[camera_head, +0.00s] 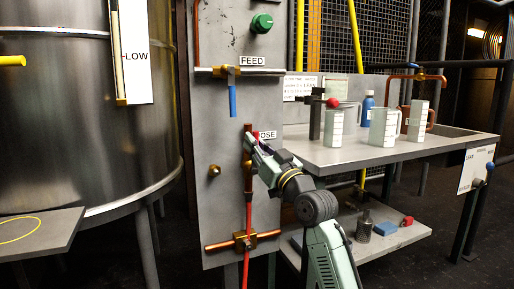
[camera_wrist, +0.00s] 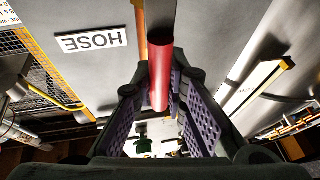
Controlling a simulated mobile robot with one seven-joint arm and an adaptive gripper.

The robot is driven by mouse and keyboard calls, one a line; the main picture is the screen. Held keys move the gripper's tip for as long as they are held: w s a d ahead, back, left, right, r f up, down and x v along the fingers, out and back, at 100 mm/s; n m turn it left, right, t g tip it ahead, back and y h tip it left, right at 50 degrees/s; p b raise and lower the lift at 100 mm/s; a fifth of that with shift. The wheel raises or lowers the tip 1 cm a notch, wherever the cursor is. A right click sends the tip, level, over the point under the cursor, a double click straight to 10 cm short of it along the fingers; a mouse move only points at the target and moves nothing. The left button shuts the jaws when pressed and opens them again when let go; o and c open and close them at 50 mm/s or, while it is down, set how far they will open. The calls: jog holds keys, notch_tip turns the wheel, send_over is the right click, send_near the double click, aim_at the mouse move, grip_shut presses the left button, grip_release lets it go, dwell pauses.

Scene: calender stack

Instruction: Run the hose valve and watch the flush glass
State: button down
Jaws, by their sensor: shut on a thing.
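The hose valve's red handle (camera_wrist: 160,75) is between the purple pads of my gripper (camera_wrist: 160,98), which is shut on it. In the head view my gripper (camera_head: 257,146) is at the copper pipe (camera_head: 248,170) beside the partly covered HOSE label (camera_head: 268,134). The label is upside down in the wrist view (camera_wrist: 94,41). A red hose (camera_head: 248,222) runs down below the copper pipe. A tall gauge with a glass-like tube (camera_head: 120,60) and a LOW mark is on the steel tank; I cannot tell whether it is the flush glass.
Above, a blue lever (camera_head: 232,100) hangs down under the FEED label (camera_head: 252,61), with a green knob (camera_head: 262,23) higher up. The bench (camera_head: 345,155) at right holds several jugs and a blue bottle (camera_head: 368,107). A lower shelf (camera_head: 395,238) carries small items.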

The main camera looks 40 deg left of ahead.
jog(key=shift+s+a, duration=0.1)
jog(key=c, duration=1.6)
grip_release()
jog(key=shift+v, duration=3.85)
